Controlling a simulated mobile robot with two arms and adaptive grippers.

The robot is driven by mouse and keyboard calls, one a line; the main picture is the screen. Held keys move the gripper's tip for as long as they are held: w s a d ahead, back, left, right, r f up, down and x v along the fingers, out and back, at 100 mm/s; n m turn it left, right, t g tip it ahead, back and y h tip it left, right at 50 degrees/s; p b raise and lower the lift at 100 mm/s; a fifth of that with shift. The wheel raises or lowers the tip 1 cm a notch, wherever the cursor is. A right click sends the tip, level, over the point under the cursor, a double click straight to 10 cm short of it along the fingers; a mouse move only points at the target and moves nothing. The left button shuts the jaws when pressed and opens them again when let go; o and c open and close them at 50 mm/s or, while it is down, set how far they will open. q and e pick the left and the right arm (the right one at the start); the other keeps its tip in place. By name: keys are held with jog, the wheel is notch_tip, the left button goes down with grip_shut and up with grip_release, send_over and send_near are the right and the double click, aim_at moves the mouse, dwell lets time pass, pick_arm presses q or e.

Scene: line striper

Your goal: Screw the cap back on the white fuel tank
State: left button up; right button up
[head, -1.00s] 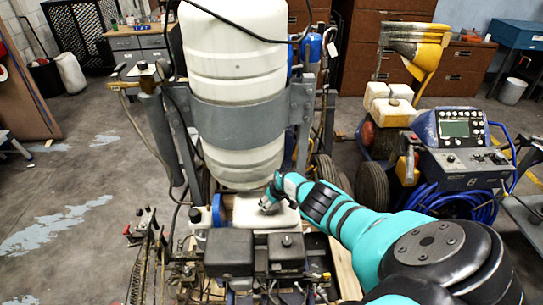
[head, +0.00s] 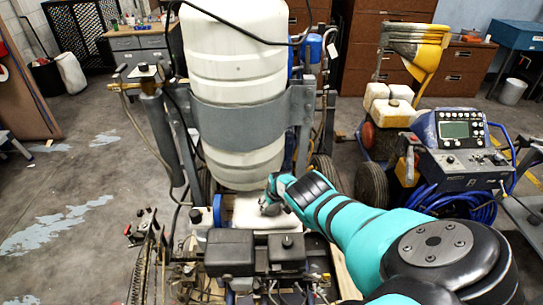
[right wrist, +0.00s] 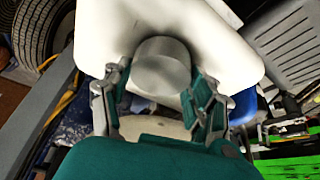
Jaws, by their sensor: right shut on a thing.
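The white fuel tank (head: 245,212) sits low on the machine, under the big white upright tank, in the head view. It also fills the top of the right wrist view (right wrist: 225,45). My right gripper (head: 269,208) is at the top of the fuel tank. In the right wrist view its two fingers (right wrist: 160,100) stand on either side of a grey round cap (right wrist: 162,62) and are shut on it. The cap is at the tank's surface; whether its thread is engaged cannot be seen. My left gripper is not in view.
The big white tank (head: 238,70) with its grey band rises just behind the gripper. Black engine boxes (head: 230,252) lie in front of the fuel tank. A control panel (head: 462,140) and blue hose stand to the right. Open floor lies to the left.

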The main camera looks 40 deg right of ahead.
jog(key=shift+w+d+r, duration=0.2)
jog(key=shift+d+r, duration=0.1)
jog(key=shift+d, duration=0.1)
jog(key=o, duration=1.3)
jog(key=shift+s+d+f, duration=0.1)
jog(key=shift+f, duration=0.2)
jog(key=o, duration=0.3)
jog(key=shift+a, duration=0.25)
jog(key=shift+s, duration=0.1)
jog(key=shift+f, duration=0.1)
